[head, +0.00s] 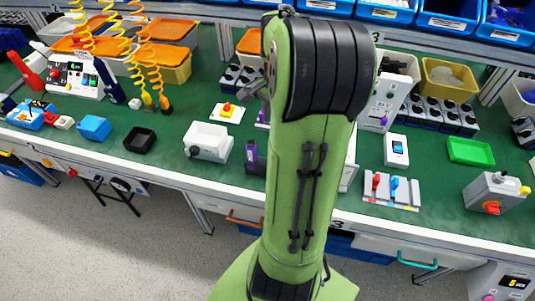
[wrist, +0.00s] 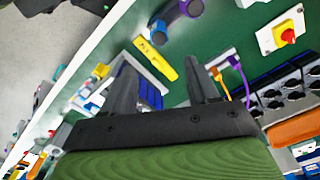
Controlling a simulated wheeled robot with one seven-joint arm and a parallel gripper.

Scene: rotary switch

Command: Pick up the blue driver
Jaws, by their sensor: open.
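The blue driver (head: 394,185) stands upright in a pale grey rack (head: 404,205), beside a red driver (head: 376,181), right of my arm in the head view. I cannot make it out for certain in the wrist view. My gripper (wrist: 158,64) is open and empty, with its two dark fingers apart above the bench. In the head view my arm hides the gripper. The gripper is apart from the blue driver.
A yellow piece (wrist: 172,61) and a dark rod with blue and purple ends (wrist: 170,21) lie ahead of my fingers. The bench front edge is close.

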